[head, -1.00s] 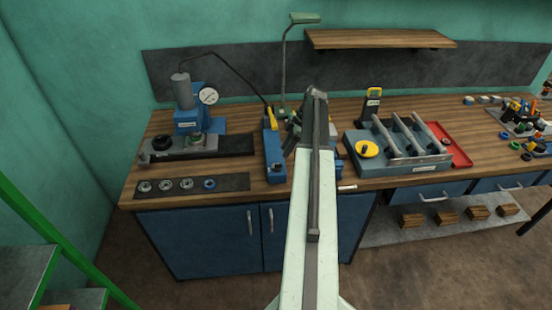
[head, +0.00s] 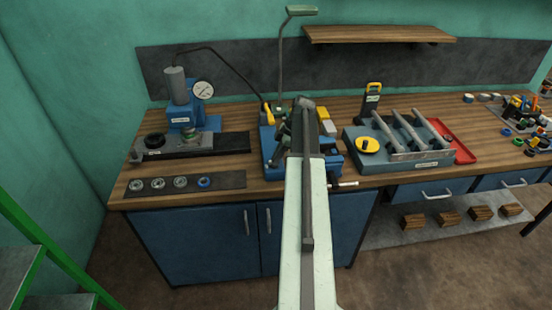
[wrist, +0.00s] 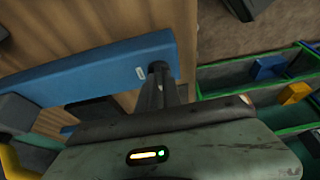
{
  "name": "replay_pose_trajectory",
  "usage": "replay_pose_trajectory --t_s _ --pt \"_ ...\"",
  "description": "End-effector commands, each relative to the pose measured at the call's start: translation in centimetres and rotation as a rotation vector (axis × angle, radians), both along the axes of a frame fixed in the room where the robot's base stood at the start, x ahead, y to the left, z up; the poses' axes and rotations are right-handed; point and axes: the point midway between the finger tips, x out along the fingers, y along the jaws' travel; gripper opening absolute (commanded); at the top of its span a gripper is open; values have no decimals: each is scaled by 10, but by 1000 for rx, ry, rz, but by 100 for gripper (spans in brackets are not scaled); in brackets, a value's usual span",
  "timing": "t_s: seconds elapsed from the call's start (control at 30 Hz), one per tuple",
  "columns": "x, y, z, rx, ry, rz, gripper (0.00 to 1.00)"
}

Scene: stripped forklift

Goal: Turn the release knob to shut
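The hand pump is a long blue body (head: 269,150) with a yellow lever (head: 268,115), on the bench left of my arm. In the wrist view its blue body (wrist: 90,78) lies across the upper left, with a small white label near its right end. My gripper (wrist: 160,72) shows there as dark fingers reaching to that right end. A dark rounded shape is at their tips; I cannot tell knob from fingertip, or whether they touch. The release knob is not clearly visible in either view. In the head view my arm hides part of this area.
A blue press with a gauge (head: 203,90) stands left. A blue vise (head: 330,158) with a handle is close right of my arm. A grey fixture with a yellow knob (head: 368,145) and a red tray (head: 460,153) are further right. A green lamp (head: 301,11) stands behind.

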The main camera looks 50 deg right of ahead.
Motion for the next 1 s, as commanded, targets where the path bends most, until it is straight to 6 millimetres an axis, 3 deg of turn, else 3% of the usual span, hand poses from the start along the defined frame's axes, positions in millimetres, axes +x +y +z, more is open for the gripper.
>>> replay_pose_trajectory --t_s 0.47,1.0 --pt "-2 3 0 -1 -1 -129 0" --pt "-4 8 0 -1 -1 -620 0"
